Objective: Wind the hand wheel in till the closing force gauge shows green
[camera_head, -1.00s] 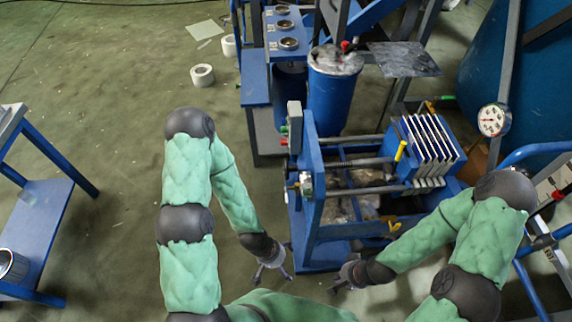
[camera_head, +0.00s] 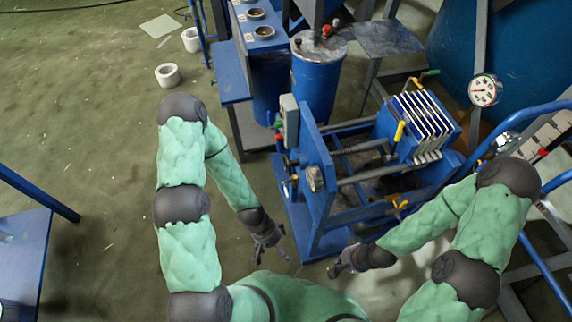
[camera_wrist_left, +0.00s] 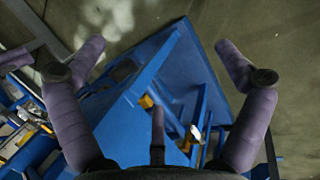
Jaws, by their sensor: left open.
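The blue press (camera_head: 318,185) stands right of centre in the head view, with a pack of white plates (camera_head: 427,125) and a long screw (camera_head: 362,146) between its rails. I cannot make out the hand wheel for certain. A small round grey fitting (camera_head: 315,178) sits on the near end plate. A white round dial (camera_head: 485,90) stands behind the press; its reading is too small to tell. My left gripper (camera_head: 272,242) is open and empty, left of the press frame. Its spread purple fingers show in the left wrist view (camera_wrist_left: 160,55). My right gripper (camera_head: 340,266) is low before the press; its fingers are unclear.
A blue drum (camera_head: 316,85) and a blue bench with round cups (camera_head: 262,33) stand behind the press. A blue table (camera_head: 22,250) is at the far left. Blue rails (camera_head: 535,115) stand at the right. The floor (camera_head: 95,130) at left is mostly clear.

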